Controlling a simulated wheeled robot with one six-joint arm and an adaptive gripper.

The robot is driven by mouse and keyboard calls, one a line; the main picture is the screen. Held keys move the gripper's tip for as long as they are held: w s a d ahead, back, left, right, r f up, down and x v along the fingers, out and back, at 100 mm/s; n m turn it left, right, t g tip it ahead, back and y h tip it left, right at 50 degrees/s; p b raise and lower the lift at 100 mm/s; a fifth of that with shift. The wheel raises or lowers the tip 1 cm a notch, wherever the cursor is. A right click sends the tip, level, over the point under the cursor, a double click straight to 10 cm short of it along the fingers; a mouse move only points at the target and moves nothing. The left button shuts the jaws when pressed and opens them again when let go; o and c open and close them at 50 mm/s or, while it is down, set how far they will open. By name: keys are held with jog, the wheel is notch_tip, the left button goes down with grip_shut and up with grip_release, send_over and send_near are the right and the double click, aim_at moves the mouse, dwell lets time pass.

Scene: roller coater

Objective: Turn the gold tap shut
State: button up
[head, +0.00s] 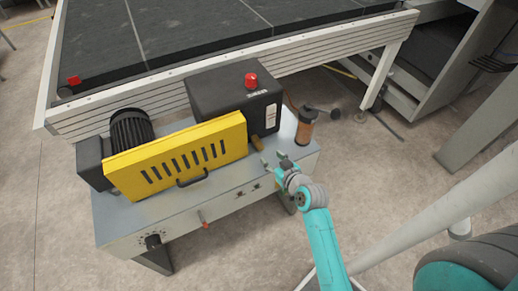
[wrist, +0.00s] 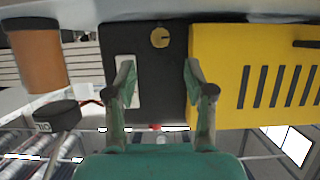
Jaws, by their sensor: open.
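The gold tap (wrist: 160,37) shows in the wrist view as a small round gold piece on the black housing, close to the yellow cover. In the head view the tap (head: 257,142) is a small gold-brown piece at the right end of the yellow cover, by the foot of the black housing. My gripper (head: 274,158) is at the right front of the grey bench top, just in front of the tap. In the wrist view my gripper (wrist: 158,68) is open and empty, its fingers apart, with the tap beyond and between the fingertips. I see no contact.
The yellow slotted cover (head: 175,158) with a black handle stands left of the tap. The black housing (head: 235,98) carries a red button (head: 251,80). A copper-coloured cylinder (head: 305,127) stands at the bench's right end. The floor right of the bench is mostly clear.

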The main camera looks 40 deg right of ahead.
aim_at(262, 149)
jog(key=x, duration=0.9)
grip_shut()
